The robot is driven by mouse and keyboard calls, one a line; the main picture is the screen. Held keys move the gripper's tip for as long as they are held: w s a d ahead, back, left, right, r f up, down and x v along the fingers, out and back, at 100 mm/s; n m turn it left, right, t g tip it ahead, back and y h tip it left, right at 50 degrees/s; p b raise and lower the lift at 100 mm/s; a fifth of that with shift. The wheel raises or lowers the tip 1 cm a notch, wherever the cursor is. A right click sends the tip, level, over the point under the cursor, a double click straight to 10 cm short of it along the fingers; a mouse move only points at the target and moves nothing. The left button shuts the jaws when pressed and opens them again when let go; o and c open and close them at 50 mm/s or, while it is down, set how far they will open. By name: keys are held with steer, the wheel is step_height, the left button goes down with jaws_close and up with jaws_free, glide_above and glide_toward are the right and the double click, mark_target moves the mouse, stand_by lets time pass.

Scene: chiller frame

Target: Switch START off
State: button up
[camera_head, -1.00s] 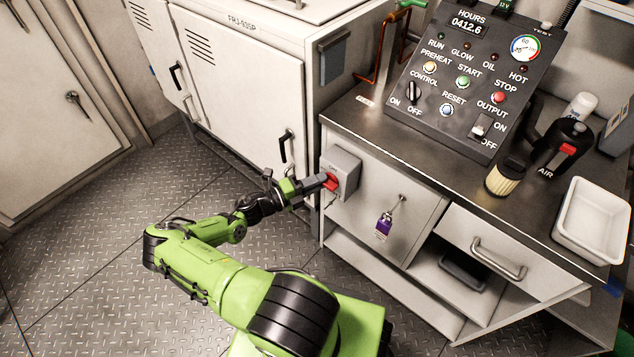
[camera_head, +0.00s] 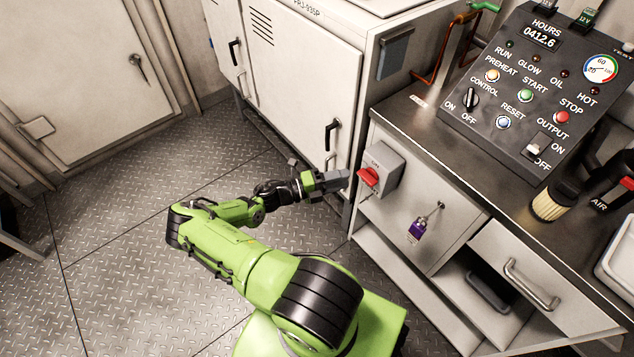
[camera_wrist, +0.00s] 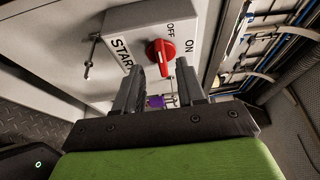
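The START switch is a grey box (camera_head: 385,165) on the front of the bench cabinet, with a red rotary handle (camera_head: 368,177). In the wrist view the box (camera_wrist: 122,22) carries the words START, OFF and ON, and the red handle (camera_wrist: 159,52) has its long end towards the bottom of the picture, away from the OFF and ON words. My gripper (camera_head: 345,178) is just left of the handle in the head view, with a small gap. In the wrist view my gripper (camera_wrist: 158,72) is open and empty, its two fingers apart on either side below the handle.
A sloped control panel (camera_head: 527,120) stands on the bench top. A key with a purple tag (camera_head: 416,231) hangs from the cabinet front, right of and below the switch. A white cabinet (camera_head: 290,80) stands behind my arm. The floor (camera_head: 110,260) at left is clear.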

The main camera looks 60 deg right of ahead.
steer(key=v, duration=1)
steer(key=shift+w+a, duration=0.15)
steer(key=shift+a, duration=0.05)
